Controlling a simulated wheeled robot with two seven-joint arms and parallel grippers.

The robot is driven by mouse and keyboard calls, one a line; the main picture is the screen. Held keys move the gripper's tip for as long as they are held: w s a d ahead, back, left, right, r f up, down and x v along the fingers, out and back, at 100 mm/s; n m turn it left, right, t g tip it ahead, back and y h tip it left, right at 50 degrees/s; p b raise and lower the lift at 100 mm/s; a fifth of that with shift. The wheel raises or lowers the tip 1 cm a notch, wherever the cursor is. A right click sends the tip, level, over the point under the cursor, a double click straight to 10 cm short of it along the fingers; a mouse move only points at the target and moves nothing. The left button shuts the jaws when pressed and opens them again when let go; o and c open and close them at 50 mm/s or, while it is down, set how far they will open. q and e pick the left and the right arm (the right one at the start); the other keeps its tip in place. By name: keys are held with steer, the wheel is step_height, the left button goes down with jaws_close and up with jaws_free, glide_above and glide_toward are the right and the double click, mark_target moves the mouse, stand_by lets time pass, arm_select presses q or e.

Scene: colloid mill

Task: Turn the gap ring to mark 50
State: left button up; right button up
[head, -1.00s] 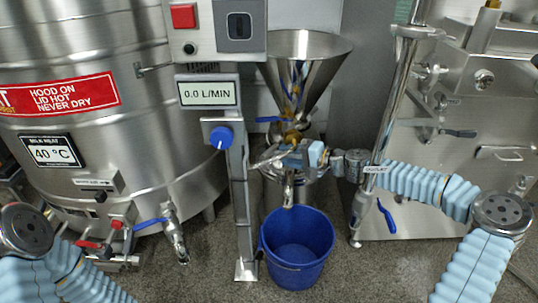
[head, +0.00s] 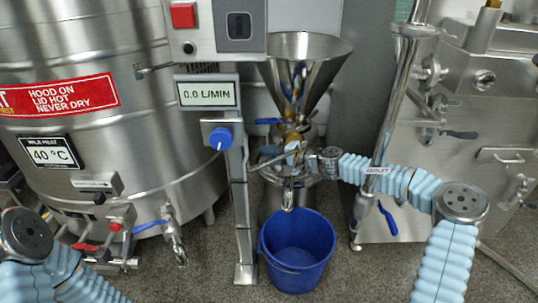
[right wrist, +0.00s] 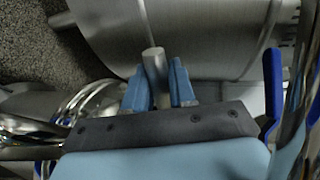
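The colloid mill has a steel hopper (head: 305,50) in the middle of the head view, with a brassy part below it. The gap ring is largely hidden by my right gripper, and I cannot read its marks. My right gripper (head: 293,150) is at the mill's front, below the hopper. In the right wrist view the blue fingers of my right gripper (right wrist: 158,88) stand on either side of a short steel rod (right wrist: 154,65), close to it; a narrow gap shows on its right. It looks like a handle on the mill. My left gripper is not in view.
A blue bucket (head: 297,255) stands on the floor below the mill's spout. A post with a 0.0 L/MIN display (head: 208,94) and a blue knob (head: 221,138) stands left of the mill. A steel vat (head: 95,140) fills the left; a steel machine (head: 470,150) stands at right.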

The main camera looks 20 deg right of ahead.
steer(key=shift+d, duration=0.1)
jaws_close()
steer(key=shift+s+d+n+g+y+p, duration=0.5)
steer(key=shift+s+d+n+g+y, duration=0.45)
steer(key=shift+d+n+g, duration=0.3)
steer(key=shift+s+d+n+g+y+p, duration=0.45)
steer(key=shift+s+d+n+g+y, duration=0.5)
steer(key=shift+d+g, duration=0.4)
steer(key=o, duration=0.7)
jaws_free()
